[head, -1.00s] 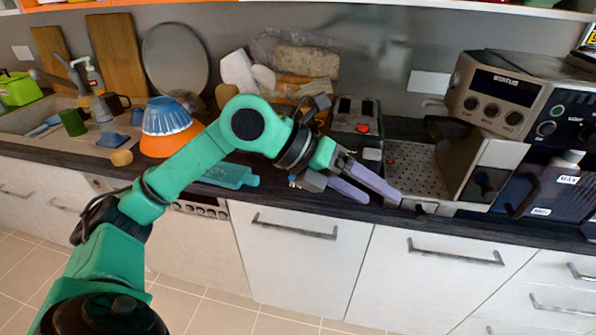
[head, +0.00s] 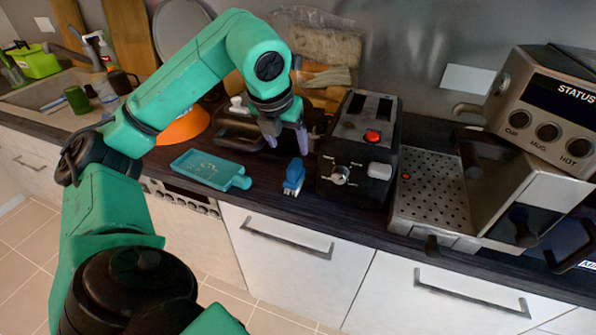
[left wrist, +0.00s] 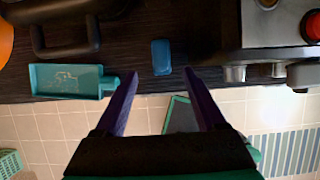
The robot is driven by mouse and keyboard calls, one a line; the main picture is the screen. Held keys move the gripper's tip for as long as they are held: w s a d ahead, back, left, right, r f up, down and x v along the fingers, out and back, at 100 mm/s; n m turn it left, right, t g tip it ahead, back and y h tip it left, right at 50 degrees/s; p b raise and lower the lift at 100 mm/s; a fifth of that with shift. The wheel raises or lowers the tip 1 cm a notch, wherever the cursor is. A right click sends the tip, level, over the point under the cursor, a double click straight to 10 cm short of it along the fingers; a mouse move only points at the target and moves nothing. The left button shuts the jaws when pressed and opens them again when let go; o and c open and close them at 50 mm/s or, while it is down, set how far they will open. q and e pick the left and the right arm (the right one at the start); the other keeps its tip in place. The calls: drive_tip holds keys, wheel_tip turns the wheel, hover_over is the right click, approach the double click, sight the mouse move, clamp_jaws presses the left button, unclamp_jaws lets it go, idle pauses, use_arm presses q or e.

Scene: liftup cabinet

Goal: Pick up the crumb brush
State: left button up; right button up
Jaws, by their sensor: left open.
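The crumb brush (head: 294,176) is a small blue brush with pale bristles, on the dark counter between the teal dustpan and the black toaster. In the left wrist view the blue brush (left wrist: 161,57) lies just past the fingertips, centred between them. My left gripper (head: 287,138) is open and points down, above and behind the brush in the head view. Its purple fingers (left wrist: 162,73) are spread with nothing between them. A teal dustpan (head: 205,169) lies left of the brush. My right gripper is not in view.
The black toaster (head: 358,150) stands close to the right of the brush. A dark pan or tray (head: 235,132) lies behind the dustpan. The coffee machine (head: 545,115) is further right. The counter's front edge is close to the brush.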

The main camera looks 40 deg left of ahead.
sight(294, 164)
use_arm(q)
drive_tip(key=x, duration=0.4)
drive_tip(key=p+x, duration=0.1)
drive_tip(key=x, duration=0.4)
drive_tip(key=shift+w+f, duration=0.1)
drive_tip(key=shift+f, duration=0.15)
drive_tip(key=shift+w+a+f, duration=0.1)
drive_tip(key=shift+f, duration=0.2)
drive_tip(key=shift+w+f, duration=0.1)
clamp_jaws()
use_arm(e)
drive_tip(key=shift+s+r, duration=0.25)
